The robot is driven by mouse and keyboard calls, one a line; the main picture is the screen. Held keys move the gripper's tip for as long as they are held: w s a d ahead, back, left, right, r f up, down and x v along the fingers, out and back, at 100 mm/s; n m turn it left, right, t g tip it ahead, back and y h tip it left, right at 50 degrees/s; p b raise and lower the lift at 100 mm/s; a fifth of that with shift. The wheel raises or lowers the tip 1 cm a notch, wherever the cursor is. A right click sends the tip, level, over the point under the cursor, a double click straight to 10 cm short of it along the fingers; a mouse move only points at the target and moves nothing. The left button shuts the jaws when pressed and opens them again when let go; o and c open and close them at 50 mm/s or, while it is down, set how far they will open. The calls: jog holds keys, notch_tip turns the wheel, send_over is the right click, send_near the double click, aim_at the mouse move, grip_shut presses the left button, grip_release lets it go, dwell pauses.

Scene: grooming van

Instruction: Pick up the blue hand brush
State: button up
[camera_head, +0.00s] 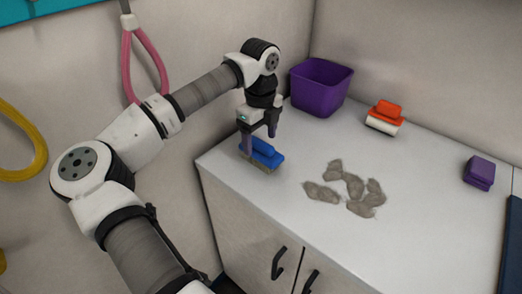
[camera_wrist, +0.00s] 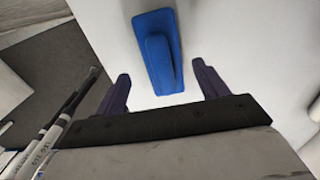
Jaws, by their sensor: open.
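The blue hand brush (camera_head: 266,152) lies on the white counter near its left front corner, bristles down. In the wrist view the blue brush (camera_wrist: 158,50) shows from above, with its raised grip along the middle. My gripper (camera_head: 258,142) is right over the brush in the head view, partly overlapping it. In the wrist view my gripper (camera_wrist: 161,85) is open, its two dark fingers apart on either side of the brush's near end. Nothing is between the fingers that I can see held. The exact height gap is hard to tell.
A purple bin (camera_head: 320,88) stands at the back of the counter (camera_head: 420,190). An orange brush (camera_head: 385,115) and a purple block-like item (camera_head: 479,172) sit to the right. Grey hair clumps (camera_head: 347,188) lie mid-counter. Pink (camera_head: 146,55) and yellow (camera_head: 22,145) loops hang on the wall.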

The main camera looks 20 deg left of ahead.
aim_at(261, 151)
jog(key=shift+w+f+p, duration=0.2)
jog(key=shift+f+p, duration=1.05)
jog(key=shift+f, duration=1.55)
jog(key=c, duration=1.1)
notch_tip(261, 151, up, 20)
jog(key=b, duration=0.4)
